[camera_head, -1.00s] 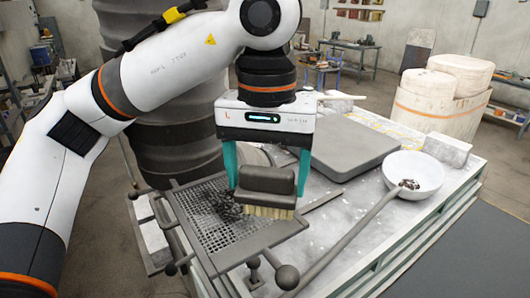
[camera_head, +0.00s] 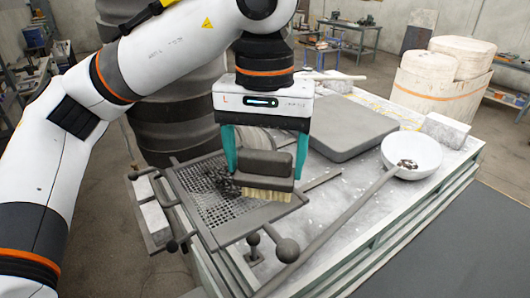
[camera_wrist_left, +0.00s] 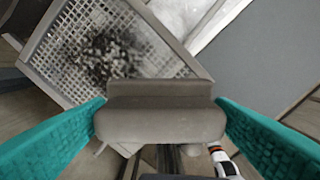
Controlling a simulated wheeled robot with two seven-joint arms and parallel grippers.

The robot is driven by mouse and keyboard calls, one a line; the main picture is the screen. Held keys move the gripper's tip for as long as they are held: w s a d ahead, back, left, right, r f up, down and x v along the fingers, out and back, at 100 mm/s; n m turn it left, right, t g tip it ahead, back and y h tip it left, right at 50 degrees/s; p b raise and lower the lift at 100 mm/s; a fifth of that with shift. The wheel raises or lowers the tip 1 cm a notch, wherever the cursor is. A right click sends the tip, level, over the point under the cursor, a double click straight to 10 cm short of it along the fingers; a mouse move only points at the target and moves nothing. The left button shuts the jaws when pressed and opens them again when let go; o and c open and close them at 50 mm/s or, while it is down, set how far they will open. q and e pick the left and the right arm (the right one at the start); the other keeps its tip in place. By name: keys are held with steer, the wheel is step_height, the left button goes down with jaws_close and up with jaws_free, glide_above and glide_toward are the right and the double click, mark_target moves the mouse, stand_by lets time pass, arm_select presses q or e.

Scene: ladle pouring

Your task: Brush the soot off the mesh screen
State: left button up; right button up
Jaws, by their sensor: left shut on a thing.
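The mesh screen (camera_head: 212,212) is a grey framed grid at the table's near left corner. A dark patch of soot (camera_head: 217,183) lies on its mesh. It also shows in the wrist view (camera_wrist_left: 108,52), near the middle of the screen (camera_wrist_left: 160,62). My left gripper (camera_head: 264,172) has teal fingers and is shut on a brush with a grey handle (camera_head: 266,165) and pale bristles (camera_head: 268,195). The bristles are over the right part of the screen, beside the soot; I cannot tell whether they touch. The brush handle (camera_wrist_left: 160,112) hides part of the screen in the wrist view. My right gripper is not in view.
A white bowl (camera_head: 425,150) with dark bits in it stands on the table at right. A grey slab (camera_head: 350,128) lies behind the screen. Ball-ended knobs (camera_head: 287,250) stick out at the screen's near edge.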

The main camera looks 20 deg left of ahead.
arm_select(q)
steer(key=shift+f, duration=0.45)
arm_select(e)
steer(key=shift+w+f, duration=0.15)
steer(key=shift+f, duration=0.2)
arm_select(q)
steer(key=shift+f+b, duration=0.45)
steer(key=shift+b, duration=0.2)
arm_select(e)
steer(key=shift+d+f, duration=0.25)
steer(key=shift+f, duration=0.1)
